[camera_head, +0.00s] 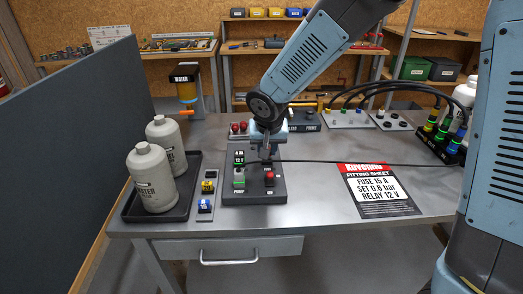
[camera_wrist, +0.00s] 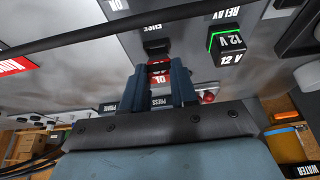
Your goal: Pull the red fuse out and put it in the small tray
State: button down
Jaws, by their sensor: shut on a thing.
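My gripper (camera_head: 268,153) points down over the back of the black panel (camera_head: 240,195) on the bench. In the wrist view, its two blue-grey fingers (camera_wrist: 166,76) are shut on the red fuse (camera_wrist: 159,70), which carries white lettering. A black socket (camera_wrist: 156,47) shows just beyond the fuse, beside the "FUSES" label. I cannot tell for sure whether the fuse is clear of the panel. The relay (camera_wrist: 228,40), edged in green and marked 12 V, is beside it. I cannot pick out the small tray with certainty.
A grey strip (camera_head: 207,176) with yellow and blue pieces lies left of the panel. Two bottles (camera_head: 153,178) stand in a large black tray (camera_head: 187,201). A dark cable (camera_head: 330,162) crosses the bench.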

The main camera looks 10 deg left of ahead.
dwell(0.3)
jog(key=shift+r, duration=0.1)
jog(key=shift+w+r, duration=0.15)
jog(key=shift+r, duration=1.8)
